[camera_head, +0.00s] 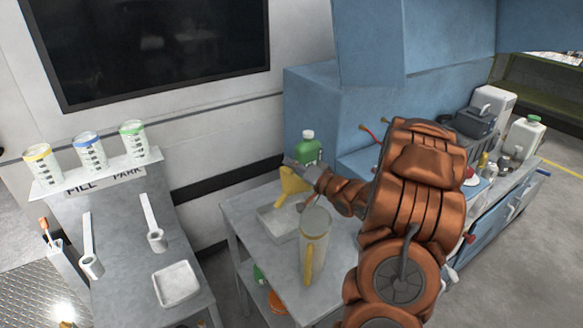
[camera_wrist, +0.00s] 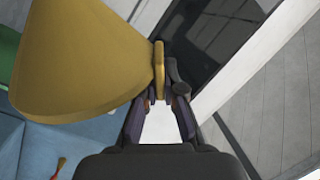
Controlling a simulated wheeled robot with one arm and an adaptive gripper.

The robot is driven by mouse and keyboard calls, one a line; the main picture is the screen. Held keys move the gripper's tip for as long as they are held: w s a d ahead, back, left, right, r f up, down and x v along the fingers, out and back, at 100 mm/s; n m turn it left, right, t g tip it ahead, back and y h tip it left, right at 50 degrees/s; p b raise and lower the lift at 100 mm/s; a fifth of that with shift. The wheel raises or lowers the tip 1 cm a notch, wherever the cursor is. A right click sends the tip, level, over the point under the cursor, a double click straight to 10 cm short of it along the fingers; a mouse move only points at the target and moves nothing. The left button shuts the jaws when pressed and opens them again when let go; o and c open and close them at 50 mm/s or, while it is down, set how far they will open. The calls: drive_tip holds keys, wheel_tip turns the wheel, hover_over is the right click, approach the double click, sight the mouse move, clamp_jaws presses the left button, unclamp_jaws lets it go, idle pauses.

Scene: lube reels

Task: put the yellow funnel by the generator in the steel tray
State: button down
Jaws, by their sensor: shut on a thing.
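The yellow funnel (camera_head: 292,184) is held by my gripper (camera_head: 308,172) above the small grey table. In the wrist view the funnel (camera_wrist: 85,60) fills the upper left, and my gripper (camera_wrist: 165,95) is shut on its rim or edge at the right. The steel tray (camera_head: 268,223) lies on the small table, below the funnel. Part of the tray is hidden behind a grey jug. The funnel is apart from the tray surface as far as I can see.
A green bottle (camera_head: 308,147) stands behind my gripper. A blue cabinet (camera_head: 310,105) rises behind. Another shallow tray (camera_head: 177,284) lies on the left bench. A cluttered counter is at right.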

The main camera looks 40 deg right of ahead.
sight(292, 178)
drive_tip(key=shift+f+b, duration=2.15)
drive_tip(key=shift+f, duration=1.9)
drive_tip(key=c, duration=1.2)
unclamp_jaws()
drive_tip(key=shift+r, duration=4.95)
